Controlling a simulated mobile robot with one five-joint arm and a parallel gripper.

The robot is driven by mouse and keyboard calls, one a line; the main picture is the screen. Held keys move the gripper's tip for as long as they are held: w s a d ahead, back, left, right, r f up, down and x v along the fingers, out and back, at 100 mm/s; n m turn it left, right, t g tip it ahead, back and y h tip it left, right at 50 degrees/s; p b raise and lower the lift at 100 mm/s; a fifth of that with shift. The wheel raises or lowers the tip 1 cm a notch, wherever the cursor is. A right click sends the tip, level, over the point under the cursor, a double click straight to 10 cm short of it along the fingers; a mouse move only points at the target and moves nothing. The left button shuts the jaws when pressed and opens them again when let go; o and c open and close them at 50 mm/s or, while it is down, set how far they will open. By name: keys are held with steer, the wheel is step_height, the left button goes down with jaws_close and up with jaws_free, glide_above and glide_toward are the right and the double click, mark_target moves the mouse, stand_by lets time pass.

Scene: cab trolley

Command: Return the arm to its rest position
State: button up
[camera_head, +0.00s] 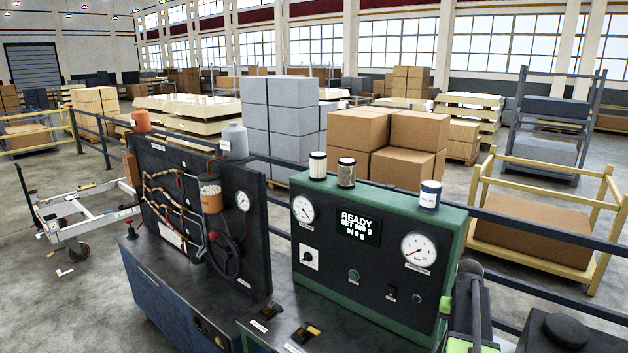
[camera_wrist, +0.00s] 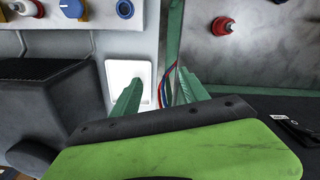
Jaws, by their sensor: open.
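My gripper (camera_wrist: 158,88) shows in the wrist view with its two green fingers apart and nothing visible between them. Behind the fingers are a pale panel with a white recess (camera_wrist: 146,80) and a few red and blue wires (camera_wrist: 163,84). In the head view, a green and grey part of my arm (camera_head: 470,315) stands at the lower right, close to the right end of the green console (camera_head: 455,225). The fingertips cannot be made out there.
The console's display (camera_head: 358,228) reads READY, SET 600 g, IN 0 g. Two small jars and a blue-white can (camera_head: 430,195) stand on top. A black board (camera_head: 255,265) with hoses stands left. In the wrist view, a red button (camera_wrist: 222,26) and blue knob (camera_wrist: 72,8) sit above.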

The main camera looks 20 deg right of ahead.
steer(key=w+a+f+n+b, duration=0.1)
steer(key=w+a+f+n, duration=0.15)
steer(key=a, duration=0.65)
steer(key=w+a+f+n+b, duration=0.1)
steer(key=w+a+b, duration=0.15)
steer(key=a, duration=0.65)
steer(key=w+a+f+n+b, duration=0.1)
steer(key=w+a, duration=0.2)
steer(key=a, duration=0.5)
steer(key=s+a+f+n+b, duration=0.1)
steer(key=s+a, duration=0.2)
steer(key=a, duration=0.6)
steer(key=s+a+f+n+b, duration=0.1)
steer(key=s+a, duration=0.3)
steer(key=a, duration=0.6)
steer(key=shift+f+n, duration=0.25)
steer(key=shift+n, duration=0.3)
